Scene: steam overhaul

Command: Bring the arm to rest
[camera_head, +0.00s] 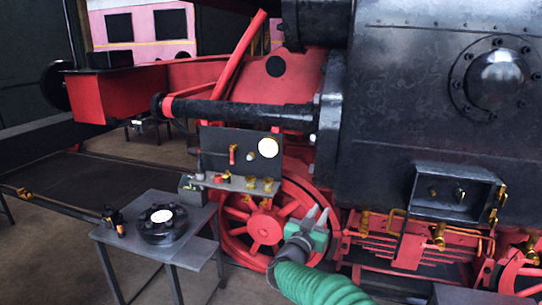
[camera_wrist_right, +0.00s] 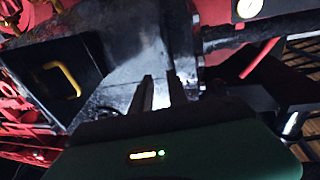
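My right gripper (camera_head: 318,213) is in the head view, at the end of my green arm that comes in from the bottom. Its two grey fingers point up and stand a little apart, with nothing between them. It is in front of the red spoked wheel of the locomotive. The right wrist view shows the same two fingers (camera_wrist_right: 160,90) with a gap between them and dark locomotive parts beyond. My left gripper is not in view.
A grey side table (camera_head: 185,245) at the left holds a round black part (camera_head: 162,222) with a white centre. Behind it, a small shelf (camera_head: 240,183) carries brass fittings below a dark panel (camera_head: 240,142) with a white dial. The locomotive's black body (camera_head: 385,130) fills the right.

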